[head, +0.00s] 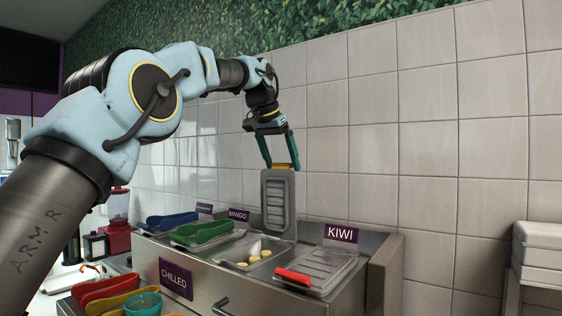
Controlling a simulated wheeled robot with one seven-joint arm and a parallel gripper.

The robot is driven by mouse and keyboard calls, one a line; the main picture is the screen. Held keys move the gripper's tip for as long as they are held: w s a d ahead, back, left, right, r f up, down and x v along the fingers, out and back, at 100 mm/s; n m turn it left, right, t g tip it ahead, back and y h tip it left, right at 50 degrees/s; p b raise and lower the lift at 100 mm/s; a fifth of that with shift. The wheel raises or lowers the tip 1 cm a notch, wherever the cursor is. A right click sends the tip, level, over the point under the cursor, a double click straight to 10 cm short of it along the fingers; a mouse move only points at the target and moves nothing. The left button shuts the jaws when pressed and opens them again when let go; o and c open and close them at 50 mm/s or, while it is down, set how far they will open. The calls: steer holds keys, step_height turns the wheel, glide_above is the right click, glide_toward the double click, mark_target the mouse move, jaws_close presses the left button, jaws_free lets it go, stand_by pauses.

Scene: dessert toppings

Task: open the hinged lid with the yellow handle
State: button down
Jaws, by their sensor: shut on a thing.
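The grey lid (278,203) with the yellow handle (282,167) stands upright on its hinge at the back of the middle bin, in the head view. Its handle edge points up. My gripper (281,164) is shut on the yellow handle from above. The bin (240,262) below the lid is uncovered and shows several pale yellow pieces inside. My fingers cover part of the handle.
To the right is a closed lid with a red handle (293,277) before the KIWI sign (341,234). To the left are green (203,232) and blue (172,221) handled tools or lids. The tiled wall (350,150) rises close behind the counter.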

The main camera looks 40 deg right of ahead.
jaws_free()
steer(key=shift+r, duration=0.1)
steer(key=v, duration=1)
steer(key=shift+a+r, duration=0.3)
